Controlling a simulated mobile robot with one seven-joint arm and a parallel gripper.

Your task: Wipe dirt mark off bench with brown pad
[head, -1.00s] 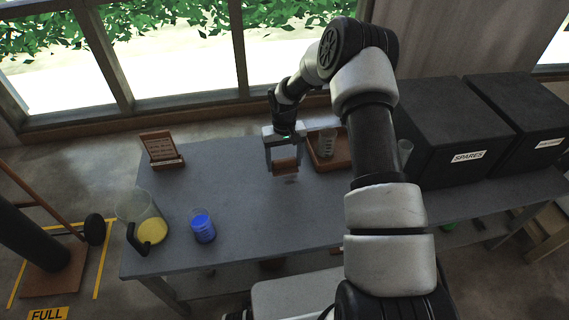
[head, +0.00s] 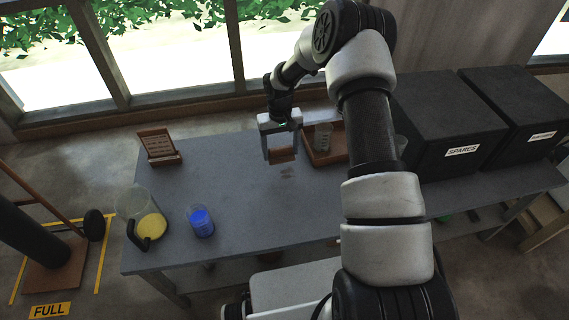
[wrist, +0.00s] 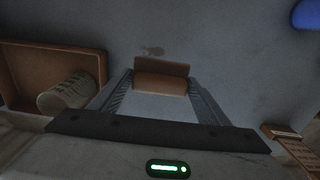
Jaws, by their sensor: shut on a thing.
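My gripper (head: 281,156) is shut on the brown pad (head: 282,154), which sits between its two fingers over the grey bench (head: 240,220). The pad (wrist: 161,78) also shows between the fingers in the wrist view. The dirt mark (head: 288,172) is a small faint brown smudge on the bench, just in front of the pad in the head view. In the wrist view the mark (wrist: 153,51) lies just beyond the pad's far edge and looks uncovered. I cannot tell whether the pad touches the bench.
A brown tray (head: 327,160) with a clear beaker (head: 323,137) stands close right of my gripper. A blue-filled beaker (head: 201,222), a jug with yellow contents (head: 151,226) and a brown sign stand (head: 158,147) are at left. Black boxes (head: 446,115) fill the right.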

